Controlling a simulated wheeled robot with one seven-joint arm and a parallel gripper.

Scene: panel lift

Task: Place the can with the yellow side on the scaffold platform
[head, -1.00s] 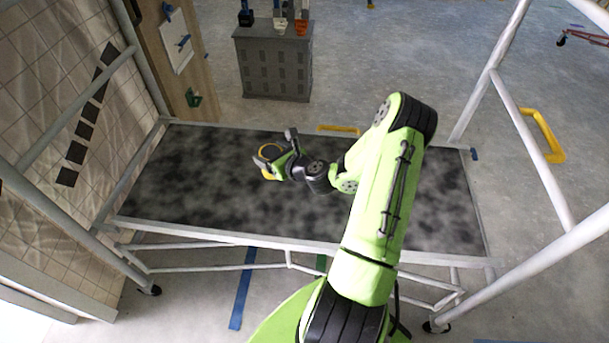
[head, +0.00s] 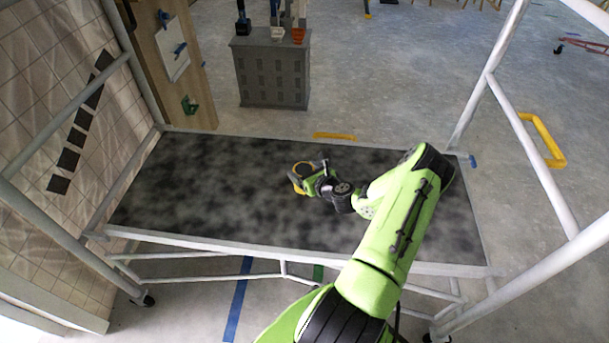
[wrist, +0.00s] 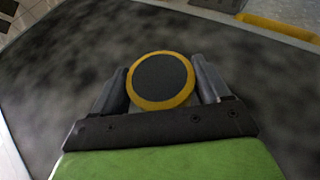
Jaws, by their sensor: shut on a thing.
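The can with the yellow side (wrist: 160,81) is between the two fingers in the wrist view, showing a dark round end with a yellow rim. In the head view, a yellow curved part of the can (head: 297,184) shows at the gripper's end. My gripper (head: 304,176) is shut on the can. It is over the dark, mottled scaffold platform (head: 220,190), near its middle. I cannot tell whether the can touches the platform or hangs just above it.
White scaffold rails (head: 535,165) rise on the right and more on the left, beside a tiled wall (head: 40,110). A grey cabinet (head: 272,75) with items on top stands behind the platform. The platform's left part is bare.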

